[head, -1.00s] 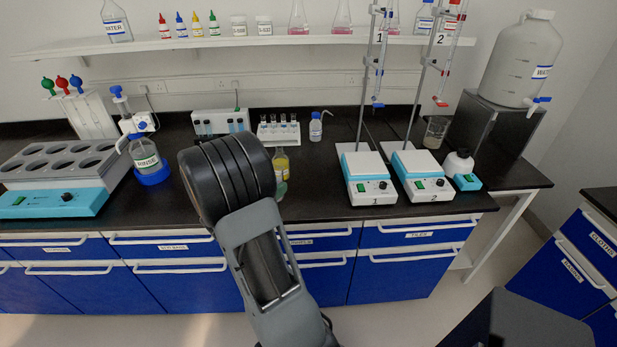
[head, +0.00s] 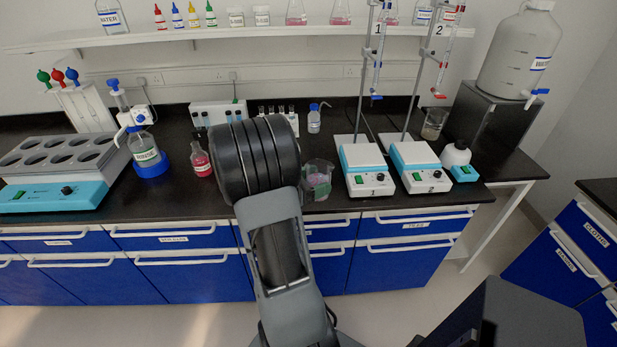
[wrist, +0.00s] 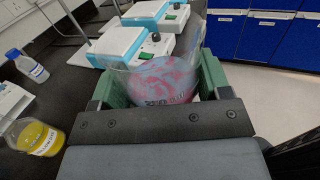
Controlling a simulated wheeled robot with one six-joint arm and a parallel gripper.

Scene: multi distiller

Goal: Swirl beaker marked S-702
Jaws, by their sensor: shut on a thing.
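A clear glass beaker (wrist: 165,82) with pale bluish liquid streaked with pink is between the green fingers of my gripper (wrist: 162,88) in the wrist view. My gripper is shut on it. Dark lettering on its near side is too blurred to read surely, so I cannot confirm the S-702 mark. In the head view the beaker (head: 318,176) shows just right of my dark wrist, in front of the hotplates, looking pinkish-purple. My wrist hides part of it. I cannot tell whether its base touches the bench.
Two stirring hotplates (head: 366,170) (head: 418,168) with burette stands are just right of the beaker. A red-liquid flask (head: 201,161) stands left of my wrist.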

